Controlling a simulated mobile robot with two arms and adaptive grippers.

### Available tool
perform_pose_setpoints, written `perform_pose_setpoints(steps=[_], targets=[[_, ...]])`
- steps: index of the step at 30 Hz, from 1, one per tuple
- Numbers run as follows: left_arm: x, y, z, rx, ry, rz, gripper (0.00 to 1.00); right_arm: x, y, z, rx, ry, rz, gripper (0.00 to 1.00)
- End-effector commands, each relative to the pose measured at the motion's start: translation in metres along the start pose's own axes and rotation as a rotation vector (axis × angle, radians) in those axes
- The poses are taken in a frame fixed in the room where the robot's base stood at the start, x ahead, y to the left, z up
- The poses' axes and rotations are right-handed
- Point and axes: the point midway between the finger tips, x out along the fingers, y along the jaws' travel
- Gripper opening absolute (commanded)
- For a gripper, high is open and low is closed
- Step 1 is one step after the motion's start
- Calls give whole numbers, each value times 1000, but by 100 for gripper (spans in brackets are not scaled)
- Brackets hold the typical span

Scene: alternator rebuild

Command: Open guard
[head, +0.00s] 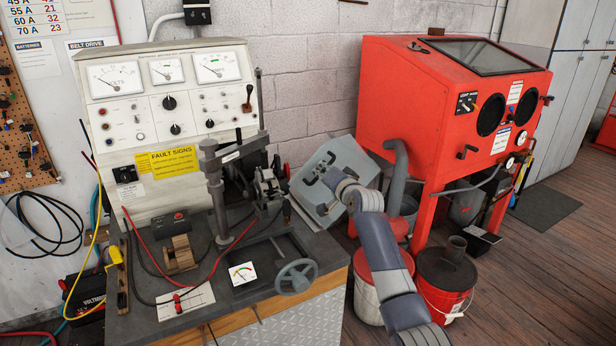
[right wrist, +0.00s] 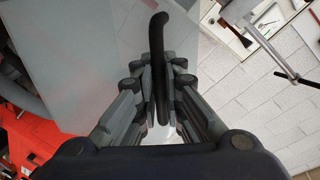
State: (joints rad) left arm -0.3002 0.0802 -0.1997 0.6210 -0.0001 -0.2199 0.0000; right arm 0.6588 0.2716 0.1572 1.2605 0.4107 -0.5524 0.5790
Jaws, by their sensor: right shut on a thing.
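The guard (head: 345,152) is a flat grey panel. In the head view it is tilted at the right end of the test bench, beside the belt drive parts. My right gripper (head: 325,174) is at the panel, its arm coming up from the lower right. In the right wrist view my right gripper (right wrist: 160,88) is shut on the guard's black bar handle (right wrist: 157,35), which stands between its fingers. The grey panel (right wrist: 75,50) fills the upper left of that view. The guard's hinge cannot be made out. My left gripper is not in view.
The test bench (head: 150,335) carries a gauge panel (head: 165,88), a clamp post (head: 214,185) and a handwheel (head: 296,276). A red blast cabinet (head: 400,95) stands to the right. Red buckets (head: 446,280) stand on the floor between, near my right arm.

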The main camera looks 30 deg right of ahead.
Motion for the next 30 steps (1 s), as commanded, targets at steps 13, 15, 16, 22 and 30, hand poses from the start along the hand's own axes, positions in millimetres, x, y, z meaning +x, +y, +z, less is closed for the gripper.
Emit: perform_pose_setpoints(steps=[13,15,16,22,30], targets=[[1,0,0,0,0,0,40,2,13,-19,84,-15,0,0],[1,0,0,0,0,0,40,3,13,-19,84,-16,0,0],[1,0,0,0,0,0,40,3,13,-19,84,-16,0,0],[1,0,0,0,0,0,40,3,14,-19,83,-16,1,0],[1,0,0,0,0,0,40,3,13,-18,83,-17,0,18]])
